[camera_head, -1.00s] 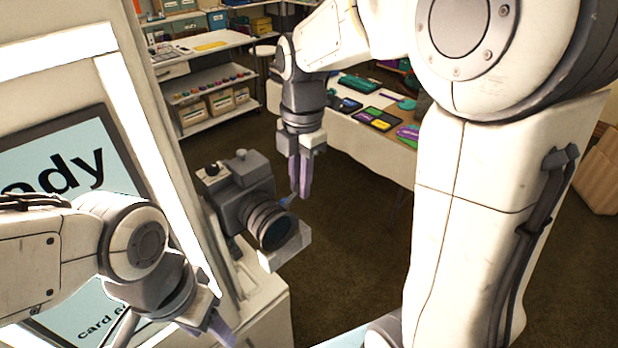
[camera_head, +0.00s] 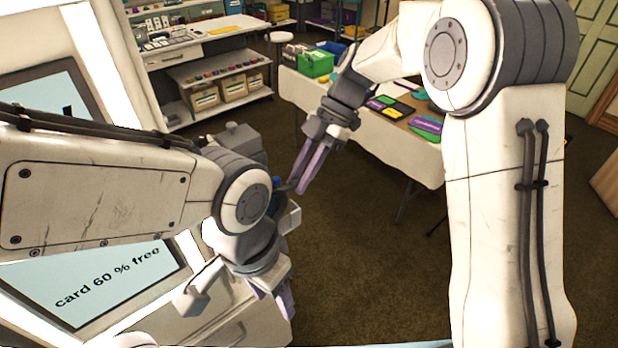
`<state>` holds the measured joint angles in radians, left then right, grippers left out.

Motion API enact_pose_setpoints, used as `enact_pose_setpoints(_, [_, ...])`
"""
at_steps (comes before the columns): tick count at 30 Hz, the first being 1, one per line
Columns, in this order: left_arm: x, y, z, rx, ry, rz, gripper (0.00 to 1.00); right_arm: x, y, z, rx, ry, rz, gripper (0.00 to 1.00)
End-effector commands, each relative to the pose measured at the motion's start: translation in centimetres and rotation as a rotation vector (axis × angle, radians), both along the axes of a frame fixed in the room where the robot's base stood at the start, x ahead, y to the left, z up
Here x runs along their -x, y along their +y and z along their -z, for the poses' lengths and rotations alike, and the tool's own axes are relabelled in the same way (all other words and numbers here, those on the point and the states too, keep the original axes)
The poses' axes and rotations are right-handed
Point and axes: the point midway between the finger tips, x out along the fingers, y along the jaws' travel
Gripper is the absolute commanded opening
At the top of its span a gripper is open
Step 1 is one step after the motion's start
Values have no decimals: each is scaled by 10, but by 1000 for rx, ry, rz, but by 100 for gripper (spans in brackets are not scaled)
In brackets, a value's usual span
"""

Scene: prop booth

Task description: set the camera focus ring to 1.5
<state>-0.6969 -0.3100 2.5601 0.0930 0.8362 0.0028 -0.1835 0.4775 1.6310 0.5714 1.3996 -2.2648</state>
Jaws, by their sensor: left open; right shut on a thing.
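The grey camera (camera_head: 238,140) stands by the booth, largely hidden behind my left arm; only its top and the front end of its lens (camera_head: 290,212) show. The focus ring and any scale on it are hidden, so its setting cannot be read. My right gripper (camera_head: 293,190) is shut at the lens, its purple fingers pointing down-left onto a small blue tab (camera_head: 277,183) there. My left gripper (camera_head: 272,300) is open and empty, below and in front of the lens, fingers pointing down.
A booth screen (camera_head: 110,285) reading "card 60 % free" is at the left. A white-covered table (camera_head: 375,140) with a green bin (camera_head: 315,64) and flat colored items stands behind my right gripper. A shelf unit (camera_head: 205,75) is at the back. The brown floor in the middle is clear.

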Motion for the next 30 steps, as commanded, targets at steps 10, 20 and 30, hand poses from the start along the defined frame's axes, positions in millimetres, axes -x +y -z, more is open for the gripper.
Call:
enact_pose_setpoints(10, [0,0,8,0,0,1,56,-1,-2,9,11,-4,1,0])
enact_pose_setpoints(20, [0,0,8,0,0,1,56,-1,-3,9,12,-3,1,43])
enact_pose_setpoints(30, [0,0,8,0,0,1,56,-1,-2,7,8,-1,2,50])
